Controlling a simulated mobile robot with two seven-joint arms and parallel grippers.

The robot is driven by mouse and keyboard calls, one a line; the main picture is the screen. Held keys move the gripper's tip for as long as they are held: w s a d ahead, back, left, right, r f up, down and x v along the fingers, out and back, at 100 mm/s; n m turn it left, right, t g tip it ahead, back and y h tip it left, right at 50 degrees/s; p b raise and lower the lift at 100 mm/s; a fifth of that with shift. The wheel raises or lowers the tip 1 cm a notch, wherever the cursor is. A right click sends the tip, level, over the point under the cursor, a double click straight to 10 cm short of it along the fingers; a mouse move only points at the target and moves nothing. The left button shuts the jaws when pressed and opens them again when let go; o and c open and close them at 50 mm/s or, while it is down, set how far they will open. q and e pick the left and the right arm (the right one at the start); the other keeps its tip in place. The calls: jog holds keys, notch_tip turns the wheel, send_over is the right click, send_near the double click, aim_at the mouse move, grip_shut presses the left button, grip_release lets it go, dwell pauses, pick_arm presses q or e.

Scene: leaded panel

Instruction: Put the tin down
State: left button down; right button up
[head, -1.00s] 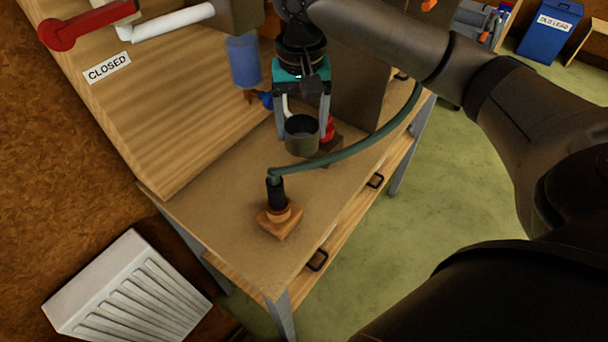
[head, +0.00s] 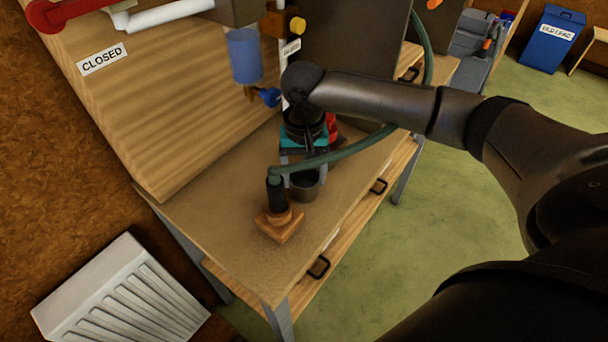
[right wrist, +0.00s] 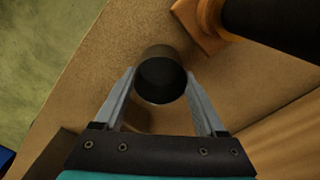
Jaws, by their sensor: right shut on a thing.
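The tin (head: 304,191) is a small dark, open-topped cup, upright, low over the wooden bench top (head: 215,205). My right gripper (head: 303,182) is shut on it, one finger on each side. In the right wrist view the tin (right wrist: 162,78) shows between the two finger ends, and its inside looks dark and empty. I cannot tell whether its base touches the bench. My left gripper is not in view.
A wooden block with a black upright (head: 278,222) stands just in front of the tin, with a green hose (head: 345,153) arching from it past my gripper. A red object (head: 332,128) is behind. The bench's front left is clear.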

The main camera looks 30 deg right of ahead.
jog(key=o, duration=1.3)
